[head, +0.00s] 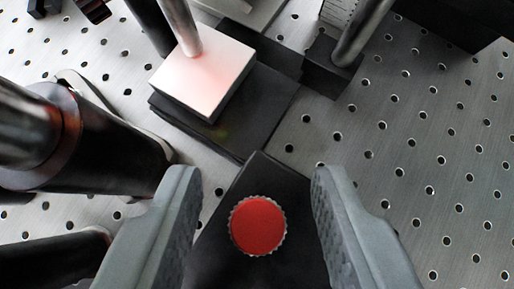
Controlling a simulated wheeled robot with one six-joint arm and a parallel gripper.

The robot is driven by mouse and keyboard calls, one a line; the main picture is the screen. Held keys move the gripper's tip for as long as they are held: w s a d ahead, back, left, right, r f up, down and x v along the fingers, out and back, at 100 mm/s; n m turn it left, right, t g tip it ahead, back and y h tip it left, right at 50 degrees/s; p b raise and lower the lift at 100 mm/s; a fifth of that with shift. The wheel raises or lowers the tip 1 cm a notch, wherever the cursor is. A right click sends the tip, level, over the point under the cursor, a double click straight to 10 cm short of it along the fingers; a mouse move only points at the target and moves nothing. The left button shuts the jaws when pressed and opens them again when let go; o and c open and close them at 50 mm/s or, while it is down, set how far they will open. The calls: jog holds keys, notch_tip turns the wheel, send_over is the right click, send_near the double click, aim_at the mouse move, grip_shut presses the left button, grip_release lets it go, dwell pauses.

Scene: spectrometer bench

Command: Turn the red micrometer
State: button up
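The red micrometer (257,226) is a round knob with a red top and a pale ridged edge. It sits on a black block near the bottom middle of the head view. My gripper (256,195) is open. One grey finger is to the left of the knob and the other to the right, with a visible gap on both sides. Neither finger appears to touch it. How far the fingertips are above or below the knob's height I cannot tell.
A silver block with a post (203,77) stands on a black mount beyond the knob. Dark cylinders (100,150) crowd the left side. Another post (363,32) rises at the top. The perforated metal bench (430,145) is mostly clear on the right.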

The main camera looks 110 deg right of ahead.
jog(key=shift+s+d+f, duration=0.1)
jog(key=shift+d+f, duration=0.15)
jog(key=shift+c, duration=0.5)
grip_shut()
jog(key=shift+m+g+y, duration=0.3)
jog(key=shift+m+g, duration=0.3)
jog(key=shift+m, duration=0.2)
jog(key=shift+o, duration=0.5)
grip_release()
